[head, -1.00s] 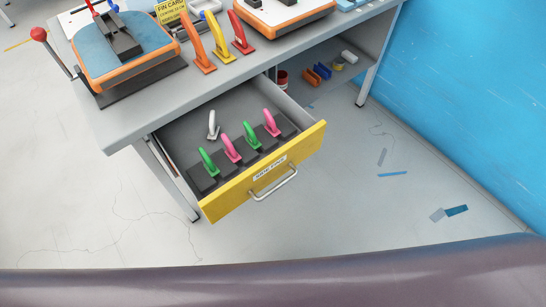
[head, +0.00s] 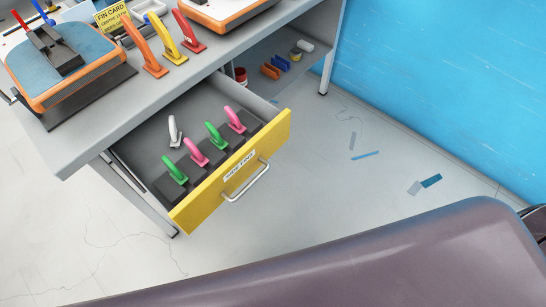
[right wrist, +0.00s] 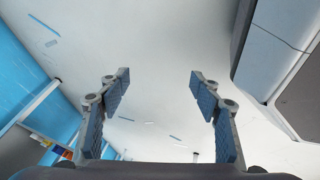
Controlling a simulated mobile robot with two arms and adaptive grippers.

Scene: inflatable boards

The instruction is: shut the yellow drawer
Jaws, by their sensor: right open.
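The yellow drawer (head: 205,198) stands pulled out under the grey workbench in the head view. Its yellow front has a metal bar handle (head: 247,182) and a white label. Inside, green and pink fins stand in a dark rack, and a white fin (head: 174,132) stands behind them. My right gripper (right wrist: 158,82) is open and empty in the right wrist view, with floor showing between its fingers. It does not show in the head view, so its distance from the drawer cannot be told. My left gripper is in neither view.
The workbench (head: 88,135) carries an orange-edged board (head: 28,72) and orange, yellow and red fins. An open lower shelf (head: 300,72) holds small items. The floor before the drawer is clear apart from scraps (head: 425,185). A blue wall (head: 450,90) stands at right.

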